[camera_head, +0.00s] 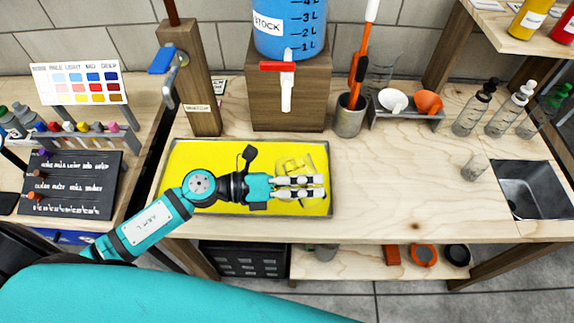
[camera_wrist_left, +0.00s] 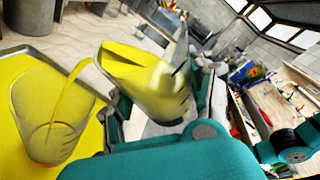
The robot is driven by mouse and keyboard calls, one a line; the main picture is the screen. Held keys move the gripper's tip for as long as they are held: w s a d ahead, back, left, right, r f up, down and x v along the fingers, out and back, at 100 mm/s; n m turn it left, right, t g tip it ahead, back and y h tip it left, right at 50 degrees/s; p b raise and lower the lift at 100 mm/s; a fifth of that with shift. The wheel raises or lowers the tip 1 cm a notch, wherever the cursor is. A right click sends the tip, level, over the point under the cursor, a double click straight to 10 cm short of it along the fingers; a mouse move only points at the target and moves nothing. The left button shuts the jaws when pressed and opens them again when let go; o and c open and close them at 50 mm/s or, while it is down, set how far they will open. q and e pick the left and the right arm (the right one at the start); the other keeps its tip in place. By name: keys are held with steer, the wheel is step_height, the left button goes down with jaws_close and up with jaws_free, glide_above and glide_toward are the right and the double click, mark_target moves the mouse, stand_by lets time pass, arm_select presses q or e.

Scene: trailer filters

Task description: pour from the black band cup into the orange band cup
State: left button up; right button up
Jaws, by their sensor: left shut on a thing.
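My left gripper (camera_head: 312,188) is shut on a clear cup with yellow liquid (camera_wrist_left: 150,88), held tilted above the yellow-floored tray (camera_head: 215,160). In the left wrist view a yellow stream runs from its lip into a second clear cup (camera_wrist_left: 32,100). That second cup stands upright on the tray and has yellow liquid in its lower part. In the head view the cups overlap around the fingers, and I cannot make out the band colours. My right gripper is in neither view.
A blue stock tank (camera_head: 290,30) on a wooden block (camera_head: 288,98) stands behind the tray. A grey holder (camera_head: 350,115) with tools, a rack with funnels (camera_head: 428,102), several bottles (camera_head: 475,108), a beaker (camera_head: 474,166) and a sink (camera_head: 535,188) are to the right. The worktop between is clear.

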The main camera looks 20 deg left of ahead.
arm_select(q)
steer(key=shift+f+b, duration=0.25)
steer(key=shift+b, duration=0.2)
steer(key=shift+f+n+h+b, duration=0.3)
steer(key=shift+n+h+b, duration=0.1)
steer(key=shift+n+b, duration=0.55)
stand_by(1.7)
steer(key=shift+r, duration=0.1)
stand_by(0.3)
